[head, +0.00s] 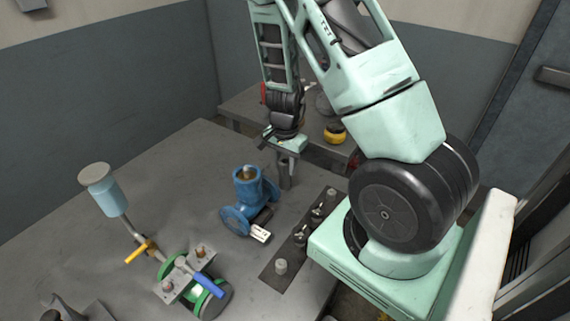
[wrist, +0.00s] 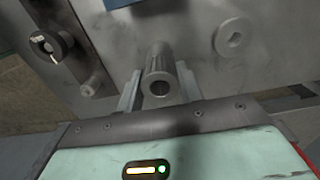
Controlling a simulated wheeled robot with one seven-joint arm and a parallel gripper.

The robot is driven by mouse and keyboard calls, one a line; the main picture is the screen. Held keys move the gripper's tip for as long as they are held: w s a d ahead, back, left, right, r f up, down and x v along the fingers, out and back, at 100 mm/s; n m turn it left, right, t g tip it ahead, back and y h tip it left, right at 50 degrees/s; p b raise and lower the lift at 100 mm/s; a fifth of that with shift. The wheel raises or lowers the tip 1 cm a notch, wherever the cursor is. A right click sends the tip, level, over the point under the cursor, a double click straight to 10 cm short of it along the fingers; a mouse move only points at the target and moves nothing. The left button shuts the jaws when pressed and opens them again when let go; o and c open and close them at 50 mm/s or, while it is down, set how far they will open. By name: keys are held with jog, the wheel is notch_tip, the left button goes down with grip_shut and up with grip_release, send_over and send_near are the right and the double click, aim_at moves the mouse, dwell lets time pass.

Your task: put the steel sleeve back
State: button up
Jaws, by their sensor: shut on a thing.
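The steel sleeve (head: 285,176) is a plain grey hollow cylinder, held upright below my gripper (head: 286,156) in the head view. In the wrist view the sleeve (wrist: 160,78) sits between the two fingers of my gripper (wrist: 159,88), with its open round end facing the camera. The gripper is shut on it. I cannot tell whether its lower end touches the table. The sleeve is behind and right of a blue valve body (head: 248,190), with a small gap between them in the head view.
A dark strip (head: 272,271) with several small metal parts lies along the table's right edge. A yellow-and-black object (head: 335,133) sits on the back bench.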

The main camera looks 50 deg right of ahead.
jog(key=o, duration=1.1)
jog(key=shift+f, duration=0.1)
